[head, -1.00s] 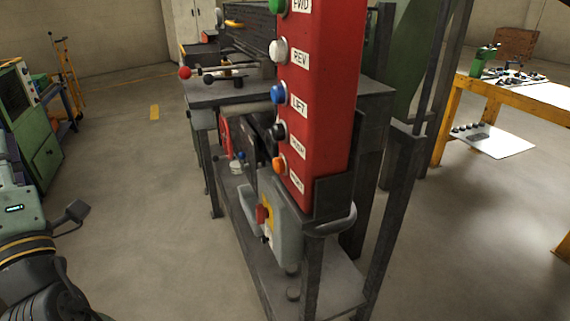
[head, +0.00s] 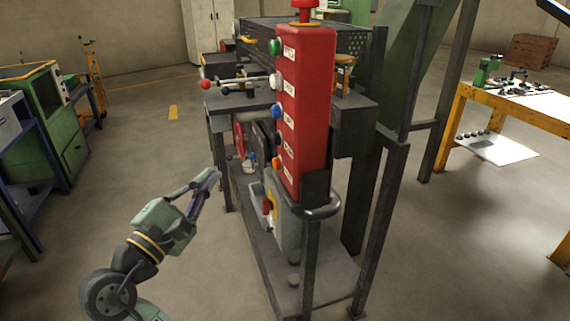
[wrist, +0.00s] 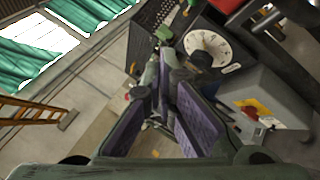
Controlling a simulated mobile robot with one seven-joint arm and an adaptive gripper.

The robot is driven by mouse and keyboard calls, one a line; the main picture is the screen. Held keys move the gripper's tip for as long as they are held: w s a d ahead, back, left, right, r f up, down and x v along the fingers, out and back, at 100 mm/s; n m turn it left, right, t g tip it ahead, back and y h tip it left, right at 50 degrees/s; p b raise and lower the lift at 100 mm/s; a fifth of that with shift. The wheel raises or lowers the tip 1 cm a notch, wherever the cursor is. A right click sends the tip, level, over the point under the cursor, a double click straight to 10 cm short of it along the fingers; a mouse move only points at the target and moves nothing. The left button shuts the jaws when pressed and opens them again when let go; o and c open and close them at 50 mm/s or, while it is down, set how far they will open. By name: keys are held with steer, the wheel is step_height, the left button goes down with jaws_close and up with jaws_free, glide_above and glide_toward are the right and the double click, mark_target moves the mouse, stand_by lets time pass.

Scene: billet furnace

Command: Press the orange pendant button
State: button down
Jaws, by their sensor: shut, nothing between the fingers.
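The red pendant box (head: 309,115) stands upright on the dark frame in the middle of the head view. Its left face carries a column of buttons. The orange button (head: 277,163) is the lowest, under the black button (head: 277,137). My gripper (head: 214,177) is left of the orange button and slightly lower, apart from it, with its fingers pointing up and right. Its fingers are shut and empty. In the wrist view the purple-padded fingers (wrist: 163,95) fill the middle. I cannot make out the orange button in the wrist view.
A grey box with a yellow and red switch (head: 287,222) sits below the pendant, beside a curved dark handle (head: 322,211). A red handwheel (head: 239,141) is on the frame behind. A yellow table (head: 452,122) stands at right. Open floor lies left of the frame.

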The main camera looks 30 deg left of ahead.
mark_target(277, 163)
steer(key=w+d+b, duration=0.1)
steer(key=w+d, duration=0.4)
steer(key=w, duration=0.1)
steer(key=shift+w+d, duration=0.35)
steer(key=shift+w, duration=0.05)
steer(key=shift+w, duration=0.1)
stand_by(1.6)
steer(key=shift+w+d, duration=0.2)
steer(key=shift+d, duration=0.05)
steer(key=shift+w+d, duration=0.35)
steer(key=shift+w, duration=0.05)
stand_by(0.7)
stand_by(0.4)
steer(key=shift+s+a+p, duration=0.5)
steer(key=shift+s+a, duration=0.1)
steer(key=shift+s, duration=0.1)
